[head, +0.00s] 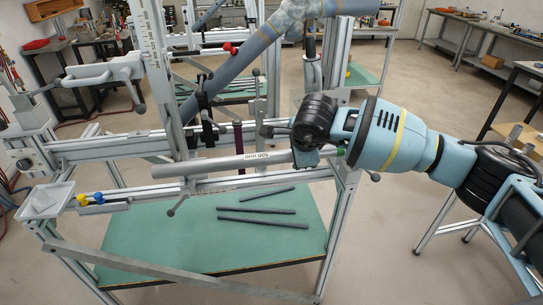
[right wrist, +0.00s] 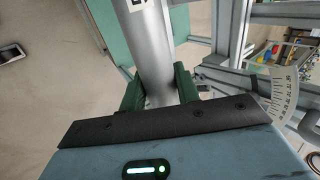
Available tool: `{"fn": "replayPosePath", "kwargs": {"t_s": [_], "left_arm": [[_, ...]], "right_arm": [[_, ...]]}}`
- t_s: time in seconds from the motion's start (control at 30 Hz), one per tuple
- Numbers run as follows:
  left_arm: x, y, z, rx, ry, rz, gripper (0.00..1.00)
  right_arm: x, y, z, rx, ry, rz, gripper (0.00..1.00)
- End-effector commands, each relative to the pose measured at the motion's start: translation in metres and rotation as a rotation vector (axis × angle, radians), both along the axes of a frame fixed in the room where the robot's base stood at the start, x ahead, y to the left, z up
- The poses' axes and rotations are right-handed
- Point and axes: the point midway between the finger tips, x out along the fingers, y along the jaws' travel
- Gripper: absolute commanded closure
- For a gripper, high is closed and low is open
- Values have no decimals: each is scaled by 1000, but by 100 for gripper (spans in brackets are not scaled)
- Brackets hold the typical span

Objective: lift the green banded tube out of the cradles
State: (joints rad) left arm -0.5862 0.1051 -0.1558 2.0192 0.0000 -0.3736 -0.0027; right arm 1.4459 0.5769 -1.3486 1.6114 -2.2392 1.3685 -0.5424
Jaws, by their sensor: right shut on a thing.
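A silver tube with a printed length label (head: 215,165) runs nearly level across the front of the frame jig. My right gripper (head: 310,157) is shut on its right end. In the right wrist view the tube (right wrist: 148,50) passes between the two green fingers of the right gripper (right wrist: 159,92). The tube's left end sticks out free past the upright. I cannot tell whether it touches any cradle. My left gripper is not in view.
The jig's upright (head: 158,70) and horizontal rail (head: 110,147) stand close to the tube. A blue-grey frame tube (head: 238,63) slants above it. Several dark tubes, including one in front (head: 262,222), lie on the green shelf (head: 150,235). Open floor lies at right.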

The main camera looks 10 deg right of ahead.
Motion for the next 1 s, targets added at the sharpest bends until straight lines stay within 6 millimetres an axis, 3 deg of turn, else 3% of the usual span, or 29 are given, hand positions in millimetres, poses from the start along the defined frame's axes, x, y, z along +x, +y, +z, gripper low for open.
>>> {"fn": "replayPosePath", "kwargs": {"t_s": [0.6, 1.0], "left_arm": [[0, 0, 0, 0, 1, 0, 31], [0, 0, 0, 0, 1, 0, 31]], "right_arm": [[0, 0, 37, 2, -3, 0, 91], [0, 1, 42, 2, -2, 0, 91]]}}
